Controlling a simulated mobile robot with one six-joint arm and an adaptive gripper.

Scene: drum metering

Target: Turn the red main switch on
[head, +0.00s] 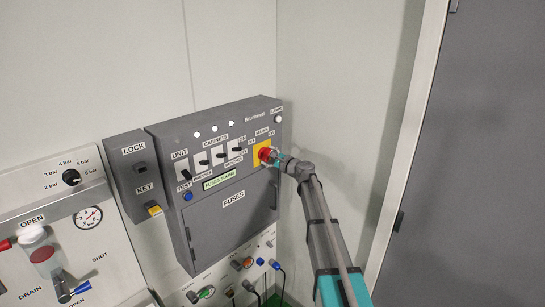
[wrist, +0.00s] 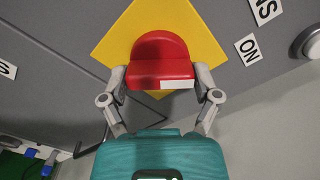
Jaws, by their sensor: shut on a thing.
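The red main switch (head: 265,154) sits on a yellow plate (head: 262,143) at the right of the grey panel. In the wrist view the red knob (wrist: 159,52) fills the middle, on the yellow diamond plate (wrist: 112,38). A white mark (wrist: 177,84) lies on its near edge. My gripper (wrist: 160,76) is shut on the knob, with one finger at each side. An ON label (wrist: 248,47) is to the right of the plate. In the head view my gripper (head: 273,158) partly covers the switch.
Several black toggle switches (head: 219,153) are left of the main switch, above a FUSES door (head: 232,211). A lock box (head: 139,173) stands further left. Cables and sockets (head: 249,262) are below. A pale wall (head: 335,90) and dark door (head: 465,150) are at right.

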